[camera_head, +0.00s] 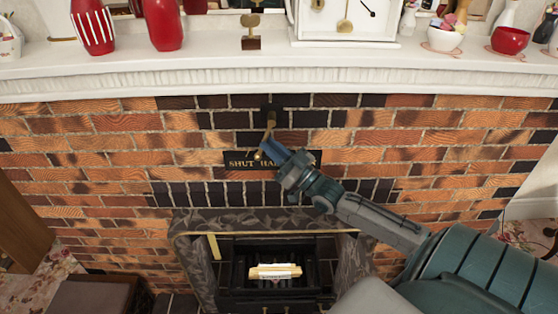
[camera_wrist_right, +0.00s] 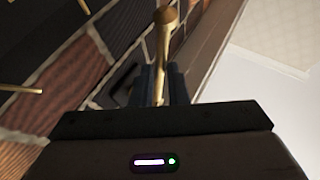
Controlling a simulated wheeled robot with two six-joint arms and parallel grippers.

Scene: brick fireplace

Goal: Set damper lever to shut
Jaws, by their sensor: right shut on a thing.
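The brass damper lever (camera_head: 270,122) hangs from a dark square mount (camera_head: 271,109) on the brick wall above the fireplace. It points down and leans slightly left. Below it is a dark label plate (camera_head: 238,161) with gold letters; "SHUT" and part of "HALF" are readable, and my gripper hides its right part. My right gripper (camera_head: 268,149) is shut on the lower part of the lever. In the right wrist view, the brass lever (camera_wrist_right: 163,40) runs down between the dark fingers (camera_wrist_right: 160,84). My left gripper is not in view.
A white mantel shelf (camera_head: 200,82) juts out above the lever, with red vases (camera_head: 164,25), a clock (camera_head: 345,22) and bowls on it. The firebox (camera_head: 275,250) with a grate and logs lies below. The wall left of the lever is clear.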

